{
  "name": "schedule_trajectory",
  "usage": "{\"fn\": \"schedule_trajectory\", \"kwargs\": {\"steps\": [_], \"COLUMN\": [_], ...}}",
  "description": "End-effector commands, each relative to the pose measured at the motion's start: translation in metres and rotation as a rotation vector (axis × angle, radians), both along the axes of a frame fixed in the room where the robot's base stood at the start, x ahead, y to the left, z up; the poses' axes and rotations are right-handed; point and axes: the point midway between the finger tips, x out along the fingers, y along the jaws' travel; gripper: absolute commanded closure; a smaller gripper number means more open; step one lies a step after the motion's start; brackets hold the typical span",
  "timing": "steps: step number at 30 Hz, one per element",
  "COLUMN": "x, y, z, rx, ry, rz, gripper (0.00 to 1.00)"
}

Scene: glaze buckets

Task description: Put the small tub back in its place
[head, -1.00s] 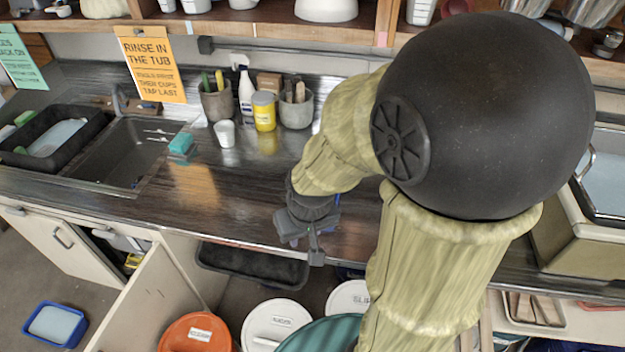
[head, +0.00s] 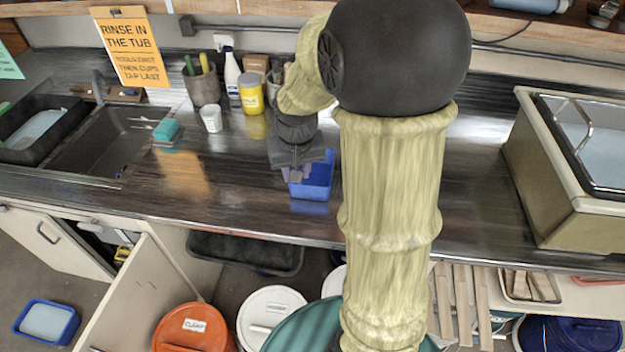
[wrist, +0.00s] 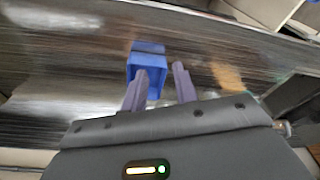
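A small blue tub (head: 317,182) stands on the dark counter, right of the sink, partly hidden behind my gripper in the head view. It also shows in the wrist view (wrist: 147,49). My gripper (head: 297,174) is over the tub's left part. In the wrist view my gripper's two fingers (wrist: 160,70) are apart; one overlaps the tub's opening and the other is beside its right side. I cannot tell whether either finger touches the tub.
A sink (head: 105,140) and a black basin (head: 62,132) are at left. Cups, bottles and a yellow jar (head: 251,93) stand behind. A large beige-cased unit (head: 545,170) stands at right. Lidded buckets (head: 272,312) are below, with another blue tub (head: 70,325) on the floor.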

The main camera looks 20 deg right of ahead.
Motion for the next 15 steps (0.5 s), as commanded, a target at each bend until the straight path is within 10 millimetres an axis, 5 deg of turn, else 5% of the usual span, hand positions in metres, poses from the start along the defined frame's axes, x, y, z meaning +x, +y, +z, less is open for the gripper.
{"fn": "schedule_trajectory", "kwargs": {"steps": [6, 15], "x": [0.068, 0.118], "y": [-0.062, -0.146], "z": [-0.017, -0.028], "rx": [0.009, 0.025], "ry": [0.030, 0.062], "rz": [-0.171, -0.379], "gripper": [0.71, 0.71]}}
